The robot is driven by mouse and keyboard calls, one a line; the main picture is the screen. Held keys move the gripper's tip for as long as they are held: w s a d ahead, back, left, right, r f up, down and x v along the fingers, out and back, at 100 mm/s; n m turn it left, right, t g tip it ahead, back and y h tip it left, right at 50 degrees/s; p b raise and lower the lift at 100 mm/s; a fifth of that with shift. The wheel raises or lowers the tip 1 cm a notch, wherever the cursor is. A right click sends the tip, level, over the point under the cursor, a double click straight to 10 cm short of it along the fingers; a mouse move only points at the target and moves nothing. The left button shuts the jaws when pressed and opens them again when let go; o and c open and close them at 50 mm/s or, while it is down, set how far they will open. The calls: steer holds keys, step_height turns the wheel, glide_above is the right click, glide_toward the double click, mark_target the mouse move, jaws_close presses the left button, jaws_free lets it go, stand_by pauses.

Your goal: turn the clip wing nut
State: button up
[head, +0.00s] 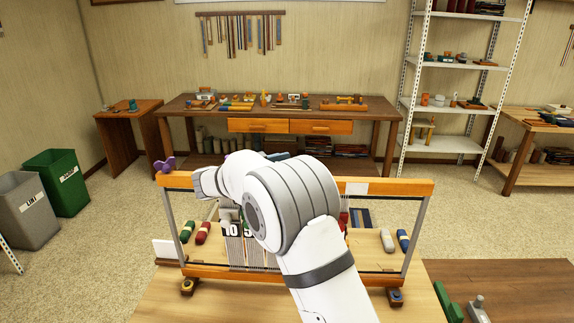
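A floor loom with an orange wooden top beam (386,188) and metal side posts stands on a pale wooden table in front of me. A purple wing-shaped nut (165,165) sits at the left end of the top beam. I cannot tell for sure that it is the clip wing nut. Small knobs sit on the loom's feet, a yellowish one (187,286) at the left and a blue one (397,295) at the right. My white arm crosses the loom's middle and hides much of the beam and warp. My gripper's fingers do not show.
Red, green, grey and blue yarn shuttles lie on the loom's table, such as a red one (203,232). A brown bench (500,285) is at the lower right. Grey (28,205) and green (62,180) bins stand at the left. A workbench (290,112) lines the back wall.

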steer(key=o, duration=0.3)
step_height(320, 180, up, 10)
steer(key=b, duration=0.1)
stand_by(0.5)
